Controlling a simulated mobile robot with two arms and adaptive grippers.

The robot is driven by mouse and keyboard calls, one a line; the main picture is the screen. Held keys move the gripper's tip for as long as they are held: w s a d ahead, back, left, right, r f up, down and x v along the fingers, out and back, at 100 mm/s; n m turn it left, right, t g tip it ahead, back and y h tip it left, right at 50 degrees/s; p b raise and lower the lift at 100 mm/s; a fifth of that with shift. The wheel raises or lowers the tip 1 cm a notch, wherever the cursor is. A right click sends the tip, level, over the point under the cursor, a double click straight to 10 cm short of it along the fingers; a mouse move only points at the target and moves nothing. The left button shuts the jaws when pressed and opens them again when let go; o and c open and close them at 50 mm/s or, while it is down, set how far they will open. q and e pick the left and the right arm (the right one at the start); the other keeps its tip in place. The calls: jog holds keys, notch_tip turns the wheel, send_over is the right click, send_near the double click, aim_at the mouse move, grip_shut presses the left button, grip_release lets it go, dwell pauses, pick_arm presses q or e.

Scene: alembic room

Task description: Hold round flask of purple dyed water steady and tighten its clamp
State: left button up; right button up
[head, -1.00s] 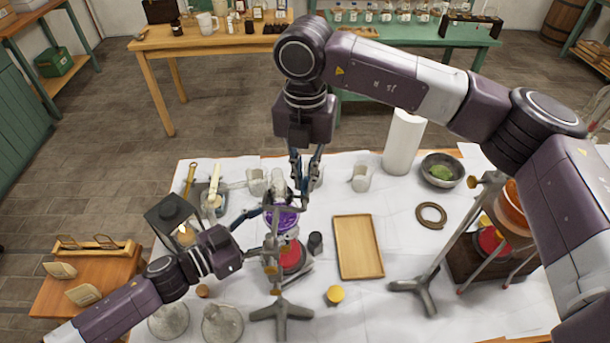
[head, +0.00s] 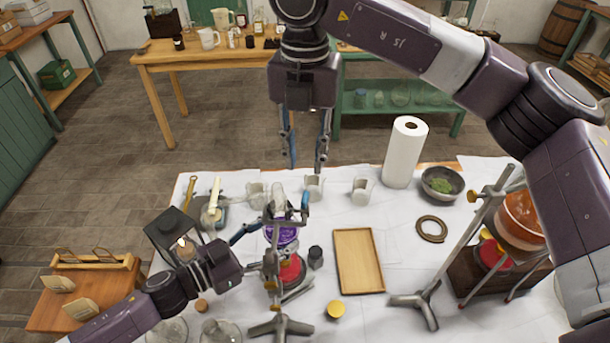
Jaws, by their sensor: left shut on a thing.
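The round flask of purple dyed water (head: 284,236) stands upright above a red-topped base, partly hidden by the clamp and my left gripper. Its clamp (head: 271,222) is fixed to a metal stand with a splayed foot (head: 281,326). My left gripper (head: 272,225) reaches in from the left at the flask's height and is shut on it, as far as I can see; the contact is partly hidden. My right gripper (head: 305,165) points down with its fingers apart, empty, above and behind the flask, clear of the clamp.
A wooden tray (head: 342,264) lies right of the flask. Small beakers (head: 314,187) stand behind it, with a paper towel roll (head: 404,152) and a bowl of green matter (head: 441,183) further right. A flask of orange liquid (head: 520,217) stands at the right. A dark lantern (head: 172,232) is at the left.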

jog(key=shift+r, duration=1.35)
pick_arm(q)
jog(key=o, duration=0.6)
jog(key=shift+o, duration=0.2)
